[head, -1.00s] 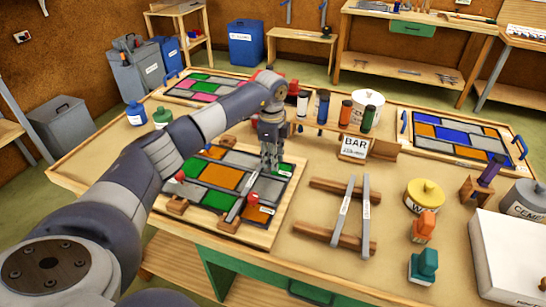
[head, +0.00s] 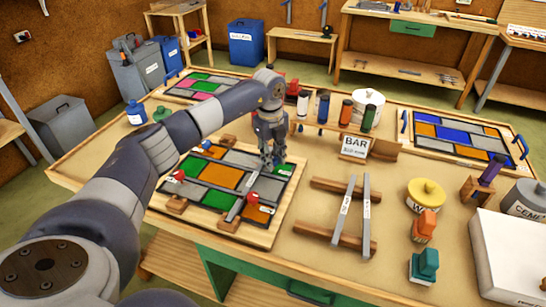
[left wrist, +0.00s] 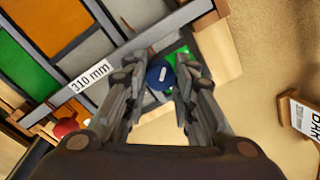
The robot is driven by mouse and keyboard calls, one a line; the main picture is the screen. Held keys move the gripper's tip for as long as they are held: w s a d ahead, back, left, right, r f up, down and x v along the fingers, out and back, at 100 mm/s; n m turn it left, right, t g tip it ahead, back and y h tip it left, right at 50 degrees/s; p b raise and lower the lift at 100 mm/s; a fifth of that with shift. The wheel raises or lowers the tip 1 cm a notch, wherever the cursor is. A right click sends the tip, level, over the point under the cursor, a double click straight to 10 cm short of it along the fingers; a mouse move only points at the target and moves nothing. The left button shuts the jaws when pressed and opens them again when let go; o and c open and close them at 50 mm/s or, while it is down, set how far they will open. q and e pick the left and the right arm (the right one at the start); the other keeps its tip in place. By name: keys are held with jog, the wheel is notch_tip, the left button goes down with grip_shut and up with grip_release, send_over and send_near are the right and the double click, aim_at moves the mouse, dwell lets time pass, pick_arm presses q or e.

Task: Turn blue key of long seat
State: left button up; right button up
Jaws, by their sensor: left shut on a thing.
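The leaded panel (head: 268,232) lies on the table with orange, green and grey panes. In the left wrist view, a grey strip labelled 310 mm (left wrist: 92,77) runs along the panel's edge. The blue key (left wrist: 160,75) is a round knob with a white mark on top, beside a green patch near the strip's end. My left gripper (head: 272,162) points down at the panel's far right corner. In the left wrist view its fingers (left wrist: 160,85) stand on both sides of the blue key, shut on it. My right gripper is not in view.
A BAR card (head: 354,147) and a rack of coloured bottles (head: 322,106) are just right of my gripper. Two grey bars (head: 343,210) lie on wooden rails. A second panel (head: 455,138) lies at the right.

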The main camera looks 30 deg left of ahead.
pick_arm(q)
jog(key=m, duration=0.7)
jog(key=shift+w+r+b, duration=0.1)
jog(key=shift+b, duration=0.2)
jog(key=m, duration=0.8)
jog(key=shift+g+b, duration=0.3)
jog(key=shift+b, duration=0.1)
jog(key=m, duration=0.6)
jog(key=shift+w+m+b, duration=0.1)
jog(key=shift+m+b, duration=0.25)
jog(key=shift+m, duration=0.05)
jog(key=m, duration=0.6)
jog(key=shift+g, duration=0.3)
jog(key=o, duration=1.1)
